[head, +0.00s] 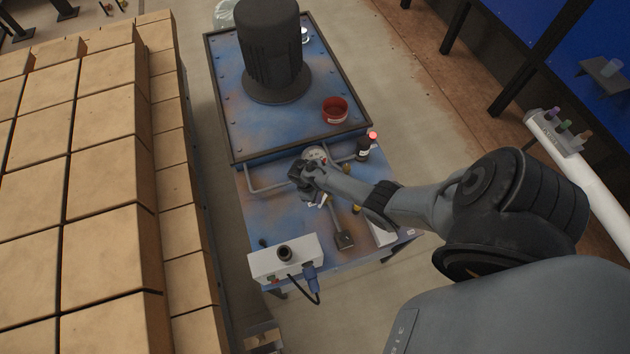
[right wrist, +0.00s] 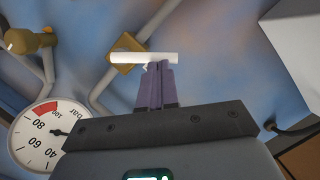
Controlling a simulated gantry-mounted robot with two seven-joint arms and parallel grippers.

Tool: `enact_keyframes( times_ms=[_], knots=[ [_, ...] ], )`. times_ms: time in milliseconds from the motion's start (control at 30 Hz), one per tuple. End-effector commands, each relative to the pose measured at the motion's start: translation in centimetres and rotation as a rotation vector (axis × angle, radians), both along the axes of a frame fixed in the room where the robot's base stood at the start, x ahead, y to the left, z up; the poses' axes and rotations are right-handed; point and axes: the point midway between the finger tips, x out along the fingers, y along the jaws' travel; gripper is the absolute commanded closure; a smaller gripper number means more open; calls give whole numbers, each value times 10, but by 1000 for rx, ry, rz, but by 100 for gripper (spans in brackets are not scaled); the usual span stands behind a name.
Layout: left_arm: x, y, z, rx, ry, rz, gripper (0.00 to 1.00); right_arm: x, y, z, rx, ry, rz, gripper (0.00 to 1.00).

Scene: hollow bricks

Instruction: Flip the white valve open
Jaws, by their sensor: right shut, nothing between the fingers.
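The white valve handle (right wrist: 158,57) lies roughly horizontal across the right wrist view, on a brass valve body (right wrist: 123,58) set in a grey pipe. My right gripper (right wrist: 155,68) is shut and empty, its purple-grey fingertips right at the lower edge of the handle. I cannot tell whether they touch it. In the head view my right arm reaches in from the right and its gripper (head: 311,196) is over the blue machine, with a small white piece (head: 323,201) beside it that may be the handle. My left gripper is not in view.
A pressure gauge (right wrist: 37,137) and another brass fitting (right wrist: 28,42) are left of the fingers. The blue machine (head: 225,90) carries a dark motor (head: 270,45), a red bowl (head: 335,110) and a white control box (head: 286,259). Stacked bricks (head: 100,190) fill the left side.

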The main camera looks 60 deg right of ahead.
Motion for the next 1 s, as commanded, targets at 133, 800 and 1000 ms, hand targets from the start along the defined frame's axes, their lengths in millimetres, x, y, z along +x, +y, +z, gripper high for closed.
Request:
enact_keyframes(
  times_ms=[133, 800, 1000],
  knots=[
    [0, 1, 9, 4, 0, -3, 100, -8, 1, 1, -2, 6, 87, 100],
    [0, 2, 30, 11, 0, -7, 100, -27, 2, 0, -2, 5, 437, 100],
    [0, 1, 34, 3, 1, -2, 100, -31, 2, -1, -1, 4, 521, 100]
  ],
)
